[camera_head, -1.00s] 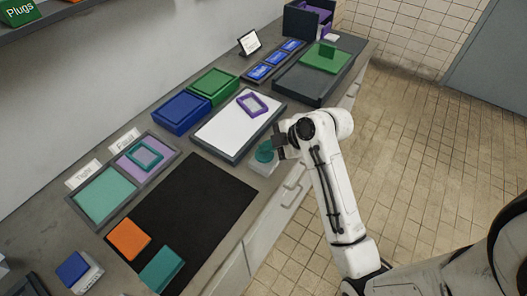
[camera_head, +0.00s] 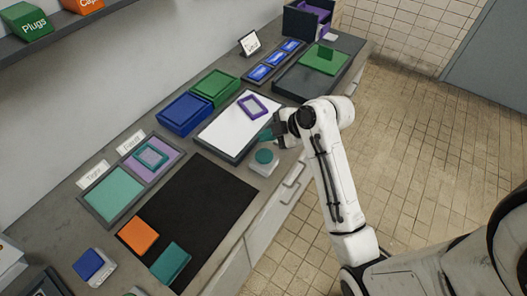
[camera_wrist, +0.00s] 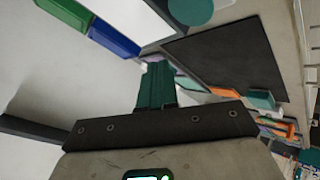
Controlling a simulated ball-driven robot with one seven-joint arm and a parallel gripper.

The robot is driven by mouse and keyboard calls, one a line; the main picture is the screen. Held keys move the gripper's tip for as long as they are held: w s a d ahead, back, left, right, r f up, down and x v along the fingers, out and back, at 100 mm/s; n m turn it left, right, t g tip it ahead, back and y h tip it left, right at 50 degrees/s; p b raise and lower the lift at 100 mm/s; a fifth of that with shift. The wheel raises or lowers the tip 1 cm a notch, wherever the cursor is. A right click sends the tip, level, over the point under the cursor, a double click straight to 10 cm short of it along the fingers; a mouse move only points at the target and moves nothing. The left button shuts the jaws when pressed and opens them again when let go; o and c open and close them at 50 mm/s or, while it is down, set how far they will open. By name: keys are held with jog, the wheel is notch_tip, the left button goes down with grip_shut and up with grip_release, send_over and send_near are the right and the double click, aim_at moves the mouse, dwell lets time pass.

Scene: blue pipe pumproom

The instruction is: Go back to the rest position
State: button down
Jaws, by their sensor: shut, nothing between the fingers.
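My gripper (camera_head: 267,135) is at the end of my white arm, over the counter's front side, by the right edge of the white-topped tray (camera_head: 222,135). Its teal fingers are shut and empty, and they point left in the head view. In the wrist view my gripper (camera_wrist: 155,72) shows the teal fingers together with nothing held. A round teal button on a pale box (camera_head: 264,157) stands on the counter just below the fingers in the head view, apart from them.
A black mat (camera_head: 200,205) carries an orange block (camera_head: 138,235) and a teal block (camera_head: 170,263). Blue (camera_head: 185,113) and green (camera_head: 216,87) boxes stand behind the white-topped tray, which holds a purple frame (camera_head: 253,106). Tiled floor (camera_head: 420,150) right of the counter is clear.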

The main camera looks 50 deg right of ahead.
dwell(0.4)
jog(key=s+a+f+m+g+b, duration=0.1)
jog(key=s+a+f, duration=0.1)
jog(key=f, duration=0.1)
jog(key=s+a+f+m+g, duration=0.1)
jog(key=s+a+f+m, duration=0.1)
jog(key=a+f, duration=0.1)
jog(key=s+a+f+m+g+b, duration=0.1)
jog(key=s+a+f, duration=0.1)
jog(key=a+f, duration=0.1)
jog(key=shift+s+a+m+g+b, duration=0.1)
jog(key=shift+s+m+g+b, duration=0.2)
jog(key=shift+m+b, duration=0.1)
jog(key=s+a+f+m+g+h+b, duration=0.1)
jog(key=s+a+f+m+g, duration=0.1)
jog(key=s, duration=0.4)
jog(key=s+a+f+m+g+h+b, duration=0.1)
jog(key=s+a+f+m+g, duration=0.1)
jog(key=s+m, duration=0.3)
jog(key=shift+s+a+f+b, duration=0.4)
jog(key=shift+a+f, duration=0.1)
jog(key=shift+f, duration=0.4)
